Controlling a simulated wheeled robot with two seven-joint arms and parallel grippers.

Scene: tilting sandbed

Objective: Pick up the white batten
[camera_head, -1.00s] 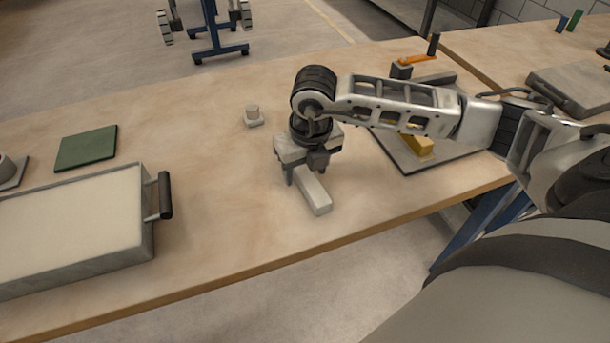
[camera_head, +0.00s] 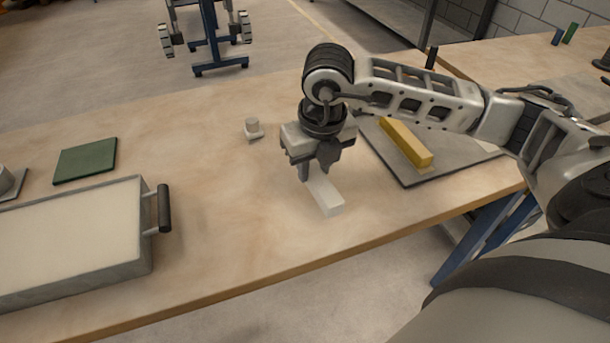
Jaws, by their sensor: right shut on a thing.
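The white batten (camera_head: 326,196) is a pale, short bar near the middle of the table. My right gripper (camera_head: 314,174) points down and is shut on the batten, with its fingers at the far part of the bar. The near end sticks out toward the table's front edge. The batten seems to be slightly above the table top, but the gap is hard to see. My left gripper is not in view.
A sand-filled tray (camera_head: 152,252) with a dark handle stands at the left. A green pad (camera_head: 86,160) and a small pale knob-like piece (camera_head: 252,128) lie behind. A yellow bar (camera_head: 407,143) lies on a grey board (camera_head: 413,181) at the right. The front middle is clear.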

